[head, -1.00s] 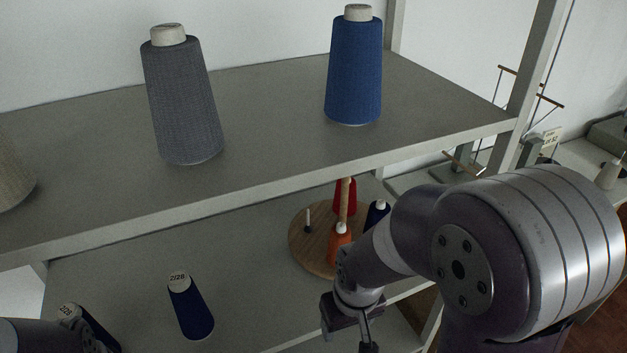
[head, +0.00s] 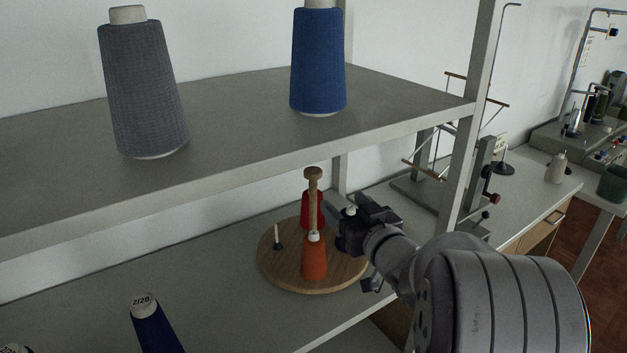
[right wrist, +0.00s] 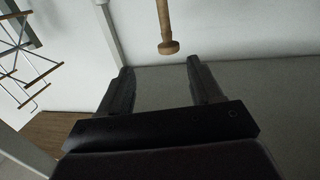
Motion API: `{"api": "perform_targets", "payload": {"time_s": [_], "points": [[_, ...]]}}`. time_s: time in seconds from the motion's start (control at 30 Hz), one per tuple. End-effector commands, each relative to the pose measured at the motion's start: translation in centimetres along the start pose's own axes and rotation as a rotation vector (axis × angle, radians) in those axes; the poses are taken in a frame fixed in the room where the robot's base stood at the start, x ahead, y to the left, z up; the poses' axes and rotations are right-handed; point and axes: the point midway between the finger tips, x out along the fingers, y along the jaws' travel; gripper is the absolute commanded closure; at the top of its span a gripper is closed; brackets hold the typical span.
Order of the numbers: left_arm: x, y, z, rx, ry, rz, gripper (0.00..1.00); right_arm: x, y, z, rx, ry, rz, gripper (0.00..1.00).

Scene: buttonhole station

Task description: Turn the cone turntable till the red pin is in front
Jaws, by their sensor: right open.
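The cone turntable (head: 292,283) is a round wooden board on the lower shelf, with an upright wooden post (head: 313,190) topped by a knob. An orange cone (head: 314,262) stands at its front, a red cone (head: 306,212) behind the post. A dark cone at the right is mostly hidden by my gripper. A bare pale pin (head: 277,236) on a dark base stands at the left; I see no clearly red pin. My right gripper (head: 335,208) is open just right of the post. In the right wrist view the knob (right wrist: 168,47) appears beyond the open fingers (right wrist: 160,68).
A shelf upright (head: 468,130) stands right of the turntable. A navy cone (head: 155,330) is at the lower left. The lower shelf between it and the turntable is clear.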

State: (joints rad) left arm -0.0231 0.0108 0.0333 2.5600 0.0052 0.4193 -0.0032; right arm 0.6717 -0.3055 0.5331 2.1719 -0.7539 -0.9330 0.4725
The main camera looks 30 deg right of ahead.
Motion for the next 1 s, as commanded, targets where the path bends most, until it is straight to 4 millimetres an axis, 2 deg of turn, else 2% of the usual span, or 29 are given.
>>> {"api": "perform_targets", "payload": {"time_s": [0.17, 0.27, 0.5, 0.7, 0.83, 1.0], "points": [[0.1, 0.0, 0.0, 0.0, 0.0, 0.0, 0.14, 1.0, -0.7, -1.0, 0.008, 0.047, -0.042, 0.35], [0.2, 0.0, 0.0, 0.0, 0.0, 0.0, 0.14, 2.7, -0.9, -1.0, 0.008, 0.046, -0.043, 0.35], [-0.7, 0.0, -0.1, 0.0, 0.0, 0.0, 0.14, 8.3, -1.1, -1.4, 0.01, 0.042, -0.041, 0.35], [-1.2, 0.0, -0.1, 0.0, 0.0, 0.0, 0.14, 11.5, -1.1, -1.5, 0.01, 0.042, -0.038, 0.35], [-1.3, 0.0, -0.1, 0.0, 0.0, 0.0, 0.14, 12.4, -1.2, -1.4, 0.01, 0.042, -0.039, 0.35], [-1.3, 0.0, -0.1, 0.0, 0.0, 0.0, 0.14, 12.7, -1.2, -1.5, 0.009, 0.044, -0.038, 0.35]]}}
